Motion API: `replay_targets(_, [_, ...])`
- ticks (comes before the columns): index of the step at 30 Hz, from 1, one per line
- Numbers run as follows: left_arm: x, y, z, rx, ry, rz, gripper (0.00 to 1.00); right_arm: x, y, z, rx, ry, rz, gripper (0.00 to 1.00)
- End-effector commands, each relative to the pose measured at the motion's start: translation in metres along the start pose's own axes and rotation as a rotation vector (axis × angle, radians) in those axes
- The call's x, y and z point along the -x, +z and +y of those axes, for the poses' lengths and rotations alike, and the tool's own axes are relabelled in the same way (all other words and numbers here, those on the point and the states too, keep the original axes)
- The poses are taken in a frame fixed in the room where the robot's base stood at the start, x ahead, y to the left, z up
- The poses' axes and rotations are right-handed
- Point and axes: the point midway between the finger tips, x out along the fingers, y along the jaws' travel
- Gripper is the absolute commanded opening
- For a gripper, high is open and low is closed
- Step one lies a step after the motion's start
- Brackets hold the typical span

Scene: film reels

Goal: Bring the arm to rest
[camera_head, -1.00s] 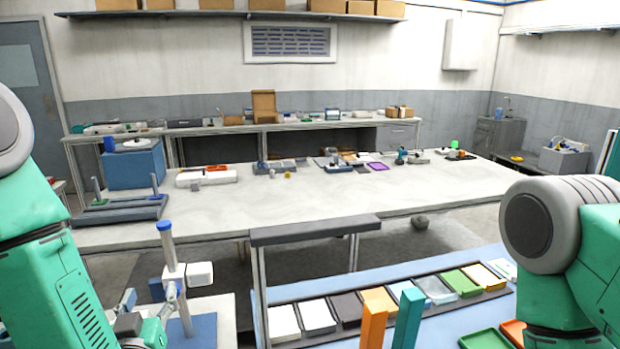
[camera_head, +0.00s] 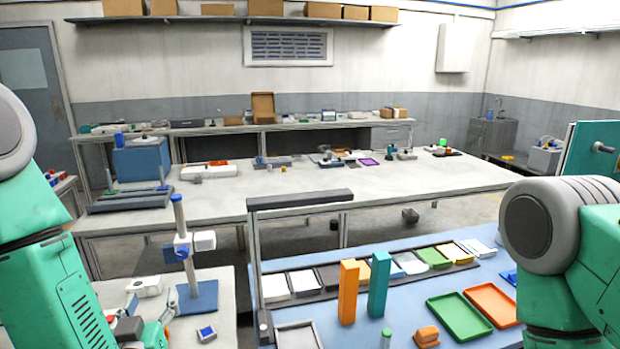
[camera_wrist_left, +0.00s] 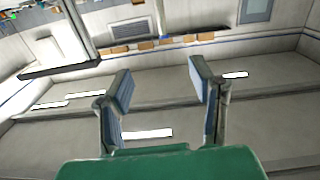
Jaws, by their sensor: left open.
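My left gripper (camera_wrist_left: 158,88) is open in the left wrist view, with two blue-padded fingers apart and nothing between them. Behind the fingers that view shows only wall, shelf and other room surfaces. In the head view my left arm comes in at the left edge, and part of the left gripper (camera_head: 148,325) shows low at the lower left, beside a small stand with a blue-topped post (camera_head: 183,245). My right arm shows at the right edge of the head view; its gripper is not in view.
A blue-topped table (camera_head: 400,325) holds an orange block (camera_head: 348,292), a teal block (camera_head: 379,284), a green tray (camera_head: 459,318), an orange tray (camera_head: 492,305) and a row of several small bins. A long white table (camera_head: 330,185) stands behind. A grey bar (camera_head: 300,200) rises between them.

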Motion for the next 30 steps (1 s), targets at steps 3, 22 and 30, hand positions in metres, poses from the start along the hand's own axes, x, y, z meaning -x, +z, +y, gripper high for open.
replay_targets(3, [0.003, 0.026, 0.001, -0.010, 0.022, -0.064, 0.49, -0.008, 0.000, 0.000, 0.000, 0.000, 0.001, 0.00])
replay_targets(22, [0.110, 0.262, -0.025, -0.121, 0.182, -0.786, 0.49, -0.069, 0.003, -0.001, 0.000, 0.000, 0.001, 0.00])
replay_targets(30, [0.233, 0.368, -0.077, -0.229, 0.201, -1.311, 0.49, -0.107, 0.005, -0.001, 0.000, 0.000, 0.001, 0.00])
